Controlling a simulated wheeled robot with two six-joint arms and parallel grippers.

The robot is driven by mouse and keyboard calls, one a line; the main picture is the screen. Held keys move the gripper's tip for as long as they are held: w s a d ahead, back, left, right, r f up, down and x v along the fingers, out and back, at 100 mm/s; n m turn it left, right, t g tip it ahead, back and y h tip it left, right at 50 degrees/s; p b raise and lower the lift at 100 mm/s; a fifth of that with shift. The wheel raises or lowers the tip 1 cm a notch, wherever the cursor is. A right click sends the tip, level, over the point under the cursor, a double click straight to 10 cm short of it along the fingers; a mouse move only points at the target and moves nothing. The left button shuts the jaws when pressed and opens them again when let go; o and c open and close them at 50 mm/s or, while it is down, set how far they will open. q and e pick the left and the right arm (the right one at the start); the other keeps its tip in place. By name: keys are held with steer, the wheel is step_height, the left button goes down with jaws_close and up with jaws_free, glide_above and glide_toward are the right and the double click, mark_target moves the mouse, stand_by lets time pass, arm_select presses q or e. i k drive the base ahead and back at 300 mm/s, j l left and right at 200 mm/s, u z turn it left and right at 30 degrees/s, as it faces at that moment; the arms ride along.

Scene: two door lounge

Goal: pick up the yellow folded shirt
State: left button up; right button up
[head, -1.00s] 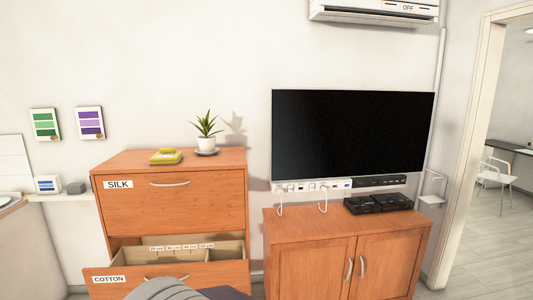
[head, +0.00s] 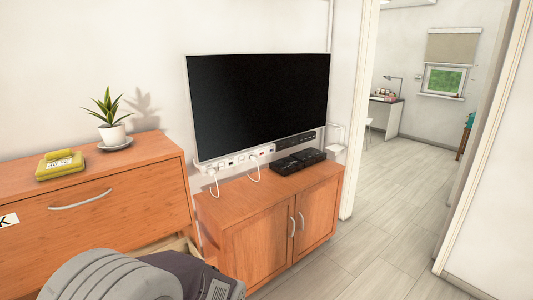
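The yellow folded shirt (head: 60,165) lies flat on top of the wooden drawer cabinet (head: 142,150), at the left of the head view. It has a pale label with small dark print that I cannot read. It stands clear of the potted plant. Neither of my grippers is in view. A grey part of my own arm shows at the bottom left, in front of the cabinet and well apart from the shirt.
A potted plant (head: 114,133) on a saucer stands right of the shirt. An open drawer (head: 178,246) shows partly behind my arm. A low two-door cabinet (head: 275,235) stands under a television (head: 258,105). A doorway with clear floor (head: 390,200) is at the right.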

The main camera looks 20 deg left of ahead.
mark_target(57, 163)
steer(key=k+j, duration=0.1)
steer(key=j, duration=0.55)
steer(key=k+j, duration=0.1)
steer(key=j, duration=0.55)
steer(key=k+j, duration=0.15)
steer(key=j, duration=0.5)
steer(key=k+j, duration=0.1)
steer(key=j, duration=0.6)
steer(key=k+j, duration=0.1)
steer(key=j, duration=0.55)
steer(key=k+j, duration=0.1)
steer(key=j, duration=0.55)
steer(key=k+j, duration=0.1)
steer(key=j, duration=0.55)
steer(key=k+j, duration=0.1)
steer(key=j, duration=0.55)
